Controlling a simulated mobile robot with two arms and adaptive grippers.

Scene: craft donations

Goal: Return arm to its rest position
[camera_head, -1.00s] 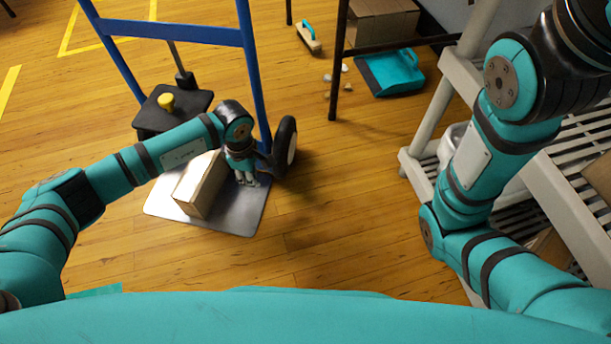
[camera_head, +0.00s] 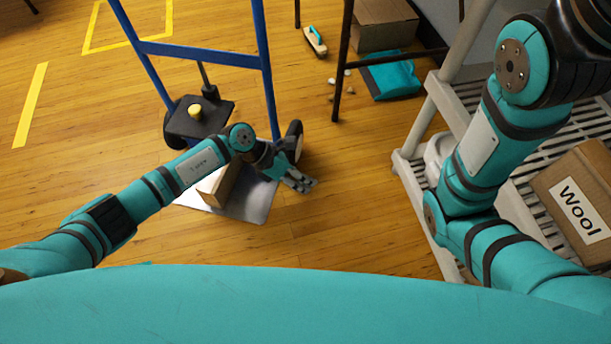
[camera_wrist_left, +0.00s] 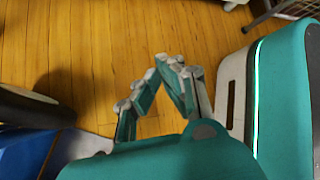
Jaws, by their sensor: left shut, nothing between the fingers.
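My left arm comes in from the left of the head view and reaches over a cardboard box (camera_head: 222,187). The box lies on the metal plate (camera_head: 258,204) of a blue hand truck (camera_head: 200,53) and is partly hidden by the arm. My left gripper (camera_head: 303,184) is right of the box and apart from it, beyond the plate's right edge and near the truck's right wheel. It is shut and empty. In the left wrist view the fingertips (camera_wrist_left: 172,66) meet above bare wooden floor. My right arm is bent at the right; its gripper is out of view.
A shelf rack (camera_head: 409,175) with a box labelled Wool (camera_head: 560,190) stands at the right. A teal dustpan (camera_head: 392,77), a brush (camera_head: 315,43) and another cardboard box (camera_head: 383,25) are at the back. The floor between truck and rack is clear.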

